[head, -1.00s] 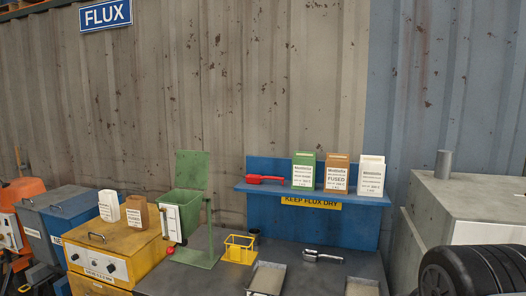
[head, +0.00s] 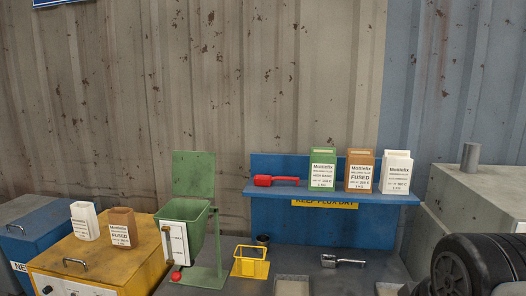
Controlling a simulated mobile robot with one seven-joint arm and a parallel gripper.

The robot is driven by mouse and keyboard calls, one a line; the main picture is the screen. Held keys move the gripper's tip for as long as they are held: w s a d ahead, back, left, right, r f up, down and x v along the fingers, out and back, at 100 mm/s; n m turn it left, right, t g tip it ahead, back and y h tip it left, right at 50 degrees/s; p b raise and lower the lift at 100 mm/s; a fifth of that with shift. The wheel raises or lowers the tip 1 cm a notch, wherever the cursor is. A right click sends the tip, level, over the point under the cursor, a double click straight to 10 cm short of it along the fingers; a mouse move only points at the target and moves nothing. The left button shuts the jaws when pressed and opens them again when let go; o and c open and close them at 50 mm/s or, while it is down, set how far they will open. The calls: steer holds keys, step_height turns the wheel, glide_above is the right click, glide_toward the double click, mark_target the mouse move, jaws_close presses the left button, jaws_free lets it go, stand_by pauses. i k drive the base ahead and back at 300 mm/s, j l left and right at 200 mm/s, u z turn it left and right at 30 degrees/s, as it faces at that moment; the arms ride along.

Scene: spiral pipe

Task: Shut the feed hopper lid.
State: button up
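The green feed hopper (head: 198,229) stands on a green post and base at the left of the dark bench. Its green lid (head: 194,174) is raised upright at the back of the hopper, so the hopper mouth is open. A white panel with a slot (head: 175,243) is on the hopper's front, with a red ball (head: 176,275) low beside it. My gripper is not in view.
A yellow box (head: 100,250) with white and brown flux packets on top stands left of the hopper. A yellow wire holder (head: 250,262) and metal scoop (head: 341,261) are to its right. A blue shelf (head: 330,192) bears several things. Black rollers (head: 480,264) are at right.

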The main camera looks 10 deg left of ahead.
mark_target(193, 173)
steer(key=i+j, duration=0.1)
steer(key=j, duration=0.25)
steer(key=i+j, duration=0.15)
steer(key=j, duration=0.25)
steer(key=i+j, duration=0.1)
steer(key=j, duration=0.25)
steer(key=i+j+z, duration=0.15)
steer(key=j, duration=0.25)
steer(key=j+z, duration=0.15)
steer(key=j, duration=0.25)
steer(key=u, duration=0.2)
steer(key=i+j, duration=0.05)
